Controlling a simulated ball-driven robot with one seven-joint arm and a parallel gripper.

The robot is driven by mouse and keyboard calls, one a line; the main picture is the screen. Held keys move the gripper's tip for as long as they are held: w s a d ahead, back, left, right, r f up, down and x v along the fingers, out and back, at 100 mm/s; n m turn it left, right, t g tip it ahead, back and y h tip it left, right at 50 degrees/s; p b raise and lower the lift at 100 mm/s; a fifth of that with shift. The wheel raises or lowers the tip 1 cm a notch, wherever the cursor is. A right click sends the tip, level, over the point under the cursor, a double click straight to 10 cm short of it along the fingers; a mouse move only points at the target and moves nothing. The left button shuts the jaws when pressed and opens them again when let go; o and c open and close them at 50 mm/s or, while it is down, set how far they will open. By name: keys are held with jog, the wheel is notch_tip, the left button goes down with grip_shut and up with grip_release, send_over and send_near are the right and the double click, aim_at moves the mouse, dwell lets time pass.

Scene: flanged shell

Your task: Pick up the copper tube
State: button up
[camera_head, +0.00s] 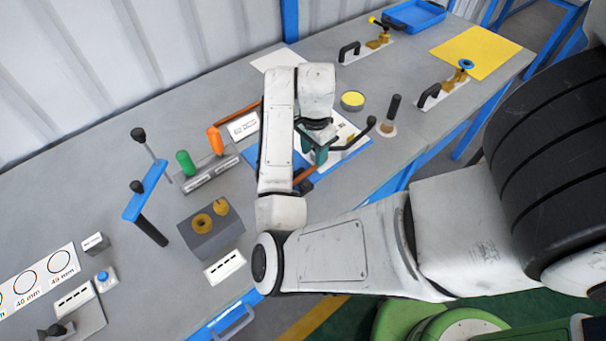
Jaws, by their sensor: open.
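My gripper (316,152), with teal fingers, is at the end of my arm, low over a blue and white area of the workbench. It is open. A copper-coloured length of tube (305,174) shows just below and left of the fingers, partly hidden by my arm. Another reddish-brown length (238,114) shows left of my arm, near a white label. I cannot tell whether the two are one piece, or whether the tube lies between the fingers.
A stand with green and orange handles (206,162) and a blue upright fixture (147,195) are to the left. A grey block with brass rings (211,228) is nearer. A round yellow tin (352,100) and a dark-handled tool (390,115) stand right of my gripper.

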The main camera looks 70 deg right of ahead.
aim_at(313, 167)
jog(key=shift+a+f+p, duration=0.15)
jog(key=shift+f+p, duration=0.05)
jog(key=shift+f, duration=0.9)
jog(key=shift+a+f+p, duration=0.15)
jog(key=shift+f, duration=0.95)
grip_shut()
